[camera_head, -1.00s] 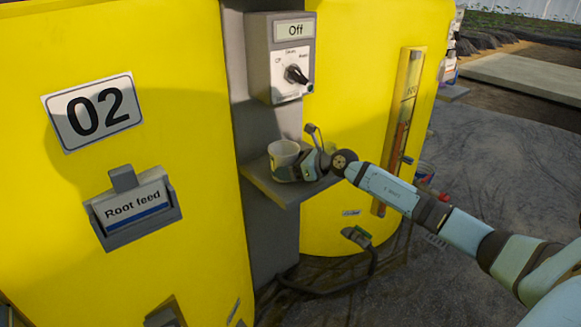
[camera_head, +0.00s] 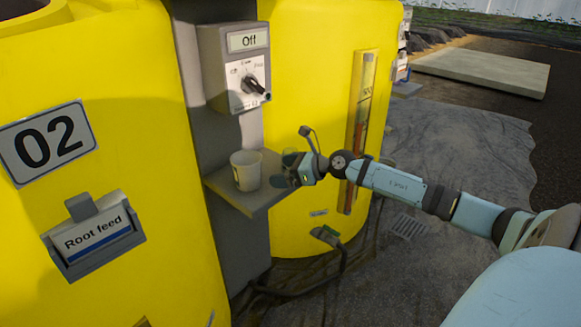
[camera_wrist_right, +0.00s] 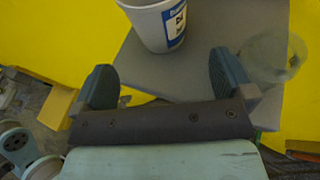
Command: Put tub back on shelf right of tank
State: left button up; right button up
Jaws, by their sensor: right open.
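The white tub (camera_head: 246,171) stands upright on the grey shelf (camera_head: 240,199) beside the yellow tank (camera_head: 100,220) marked 02. In the right wrist view the tub (camera_wrist_right: 163,24) shows a blue and white label, and the shelf (camera_wrist_right: 140,65) lies under it. My right gripper (camera_head: 286,170) is open and empty, just right of the tub and apart from it. In the wrist view its two fingers (camera_wrist_right: 162,88) are spread, with bare shelf between them and the tub beyond. My left gripper is not in view.
A clear round vessel (camera_wrist_right: 272,57) stands beside the right finger in the wrist view. A grey switch box (camera_head: 236,68) reading Off hangs above the shelf. A second yellow tank (camera_head: 305,100) with a level gauge (camera_head: 360,115) stands behind my right gripper.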

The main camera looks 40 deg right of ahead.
jog(key=s+a+f+m+t+y, duration=0.2)
jog(key=s+a+m, duration=0.55)
jog(key=a, duration=0.45)
jog(key=s+a+f+m+t+y, duration=0.1)
jog(key=s+a+m+y, duration=0.1)
jog(key=s+a+m, duration=0.6)
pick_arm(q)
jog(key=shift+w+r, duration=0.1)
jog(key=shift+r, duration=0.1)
pick_arm(e)
jog(key=s+a+r+m+h, duration=0.1)
jog(key=s+a+r+m, duration=0.2)
jog(key=a+m, duration=0.5)
jog(key=s+a+r+m+t, duration=0.1)
jog(key=s+a+r+m, duration=0.2)
jog(key=m, duration=1.2)
jog(key=s+a, duration=0.3)
jog(key=a, duration=0.3)
jog(key=shift+s+a+r+t+h, duration=0.2)
jog(key=shift+s+r+t+h, duration=0.1)
jog(key=shift+h, duration=0.1)
